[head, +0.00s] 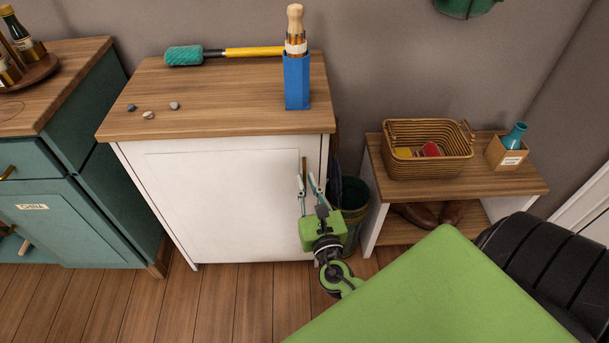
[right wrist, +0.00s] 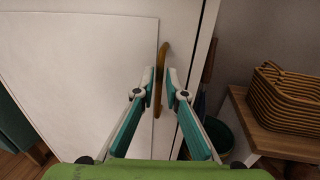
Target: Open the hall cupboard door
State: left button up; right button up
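The white hall cupboard (head: 220,210) has a wooden top, and its white door (head: 215,190) is closed. A vertical brass handle (head: 304,165) sits near the door's right edge. The handle also shows in the right wrist view (right wrist: 162,75). My right gripper (head: 307,182) is open in front of the door, its fingers pointing at the handle. In the right wrist view the gripper's fingertips (right wrist: 161,78) appear on either side of the handle, with gaps on both sides. I cannot tell how far the tips reach past it. My left gripper is out of view.
A teal cabinet (head: 75,222) stands left of the cupboard. A dark bin (head: 355,193) and a low bench (head: 460,190) with a wicker basket (head: 430,168) stand to the right. A blue holder (head: 297,82), a brush and pebbles rest on the cupboard top. Floor in front is clear.

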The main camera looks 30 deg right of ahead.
jog(key=shift+x, duration=1.3)
grip_shut()
jog(key=shift+s+a, duration=0.1)
